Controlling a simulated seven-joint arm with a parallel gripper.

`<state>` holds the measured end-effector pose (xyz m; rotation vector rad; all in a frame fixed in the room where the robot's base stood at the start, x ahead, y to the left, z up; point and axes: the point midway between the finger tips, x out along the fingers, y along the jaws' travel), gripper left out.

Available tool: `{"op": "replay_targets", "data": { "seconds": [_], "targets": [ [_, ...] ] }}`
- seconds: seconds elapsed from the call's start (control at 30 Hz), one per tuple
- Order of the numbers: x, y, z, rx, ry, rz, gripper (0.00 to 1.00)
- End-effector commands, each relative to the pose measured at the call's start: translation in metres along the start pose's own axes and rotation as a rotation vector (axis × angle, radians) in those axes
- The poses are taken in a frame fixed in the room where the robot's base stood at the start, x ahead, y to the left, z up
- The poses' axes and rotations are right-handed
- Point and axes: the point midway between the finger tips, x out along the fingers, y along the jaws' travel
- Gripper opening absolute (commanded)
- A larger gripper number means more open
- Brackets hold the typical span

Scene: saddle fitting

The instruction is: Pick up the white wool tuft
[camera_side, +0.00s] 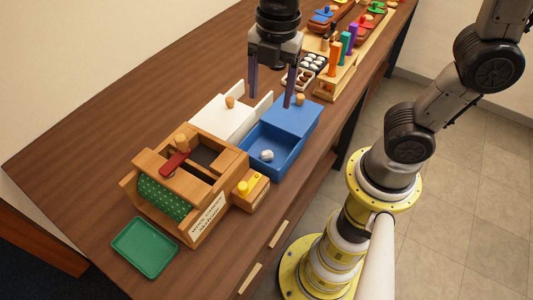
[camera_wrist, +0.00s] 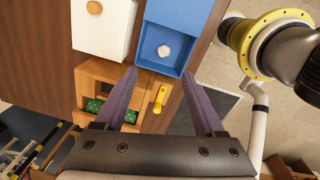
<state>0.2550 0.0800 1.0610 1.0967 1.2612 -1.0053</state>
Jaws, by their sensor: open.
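The white wool tuft (camera_side: 267,155) is a small pale ball in the open near end of the blue box (camera_side: 285,165). In the wrist view the tuft (camera_wrist: 164,51) lies inside the blue box's open compartment, just beyond my fingertips. My gripper (camera_side: 270,100) is open and empty, its two purple fingers pointing down. In the side view it hangs above the boxes, toward their far end, apart from the tuft. In the wrist view my gripper's fingers (camera_wrist: 159,73) spread wide, with the tuft roughly between their lines. Nothing hides the tuft.
A white box (camera_side: 222,116) with a wooden knob stands beside the blue one. A wooden press with green dotted cloth (camera_side: 163,198), a block with a yellow knob (camera_side: 250,188) and a green tray (camera_side: 146,246) are nearby. Several toys stand behind. The table's left side is clear.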

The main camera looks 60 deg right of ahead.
Motion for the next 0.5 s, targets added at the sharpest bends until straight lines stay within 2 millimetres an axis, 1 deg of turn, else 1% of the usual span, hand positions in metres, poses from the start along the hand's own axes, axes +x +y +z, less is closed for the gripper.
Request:
{"op": "replay_targets", "data": {
  "seconds": [0.03, 0.17, 0.27, 0.5],
  "targets": [
    [0.009, 0.003, -0.007, -0.023, -0.002, -0.030, 0.71],
    [0.021, 0.001, -0.017, -0.057, -0.005, -0.070, 0.71],
    [0.030, 0.000, -0.018, -0.061, -0.005, -0.071, 0.71],
    [0.074, -0.004, -0.017, -0.059, -0.006, -0.073, 0.71]
  ]
}}
